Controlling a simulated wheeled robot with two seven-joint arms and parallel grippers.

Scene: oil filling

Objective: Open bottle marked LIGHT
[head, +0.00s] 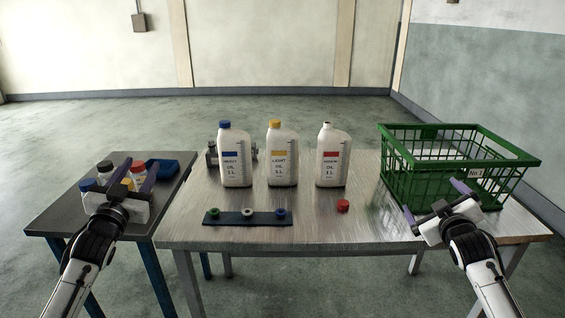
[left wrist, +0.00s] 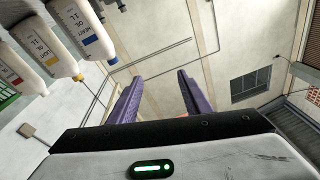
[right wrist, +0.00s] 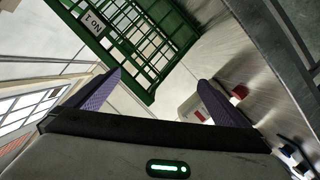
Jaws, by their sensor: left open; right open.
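The LIGHT bottle (head: 283,160) stands upright in the middle of a row of three on the metal table, its yellow cap (head: 274,124) on top; it also shows tilted in the left wrist view (left wrist: 45,50). To its left stands a bottle with a blue cap and label (head: 236,158), labelled HEAVY in the left wrist view. To its right stands a red-labelled bottle (head: 331,165) with no cap. A red cap (head: 343,206) lies in front. My left gripper (head: 133,174) is open and empty over the side table. My right gripper (head: 436,200) is open and empty before the crate.
A green crate (head: 437,185) marked No. 1 stands at the table's right end. The dark side table (head: 62,215) holds small capped items and a blue tray, partly hidden by my left gripper. The table's front middle has room.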

